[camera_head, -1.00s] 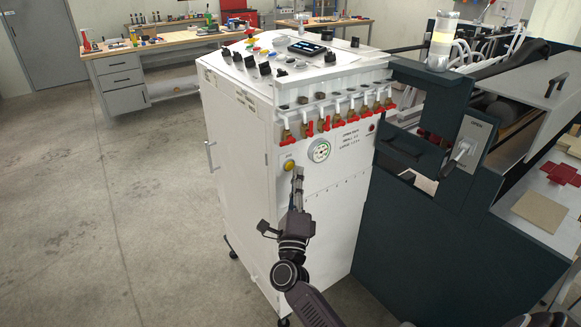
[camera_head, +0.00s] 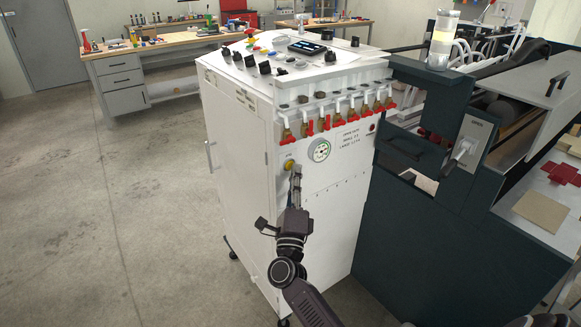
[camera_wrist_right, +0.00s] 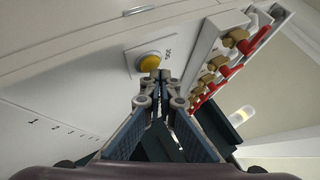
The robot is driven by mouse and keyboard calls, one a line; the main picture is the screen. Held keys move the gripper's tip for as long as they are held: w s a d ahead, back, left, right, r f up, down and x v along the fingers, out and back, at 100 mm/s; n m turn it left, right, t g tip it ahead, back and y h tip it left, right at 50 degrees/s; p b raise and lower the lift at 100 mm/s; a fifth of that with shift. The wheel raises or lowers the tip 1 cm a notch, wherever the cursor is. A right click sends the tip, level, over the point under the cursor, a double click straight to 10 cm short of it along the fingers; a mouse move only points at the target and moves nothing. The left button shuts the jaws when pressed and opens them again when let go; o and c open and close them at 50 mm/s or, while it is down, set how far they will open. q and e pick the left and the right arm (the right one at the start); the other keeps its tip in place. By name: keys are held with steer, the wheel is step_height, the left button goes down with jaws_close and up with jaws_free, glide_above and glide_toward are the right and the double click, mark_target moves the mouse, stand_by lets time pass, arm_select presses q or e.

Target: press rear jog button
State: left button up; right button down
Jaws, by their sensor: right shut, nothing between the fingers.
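The rear jog button is a round yellow button (camera_head: 289,165) on the front panel of the white cabinet (camera_head: 235,150), left of the round gauge. In the right wrist view the yellow button (camera_wrist_right: 150,61) sits on a pale plate, just beyond my fingertips. My right gripper (camera_head: 296,172) is shut and empty, its tips raised close to the button. In the right wrist view the closed fingertips (camera_wrist_right: 159,76) lie just below and right of the button. I cannot tell whether they touch it. My left gripper is not in view.
A row of red-handled valves (camera_head: 323,125) juts out above the button, beside the gauge (camera_head: 319,150). Knobs and a screen (camera_head: 305,47) are on the cabinet top. A dark machine (camera_head: 425,230) stands close on the right. The floor (camera_head: 110,220) at left is clear.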

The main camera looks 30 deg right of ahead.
steer(key=shift+w+b, duration=0.35)
steer(key=shift+w, duration=0.1)
stand_by(0.5)
steer(key=shift+s, duration=0.15)
steer(key=shift+s+p, duration=0.4)
steer(key=shift+s, duration=0.3)
steer(key=s, duration=0.1)
steer(key=s+p, duration=0.1)
steer(key=s, duration=0.3)
steer(key=shift+d+p, duration=0.25)
steer(key=shift+p, duration=0.1)
stand_by(0.7)
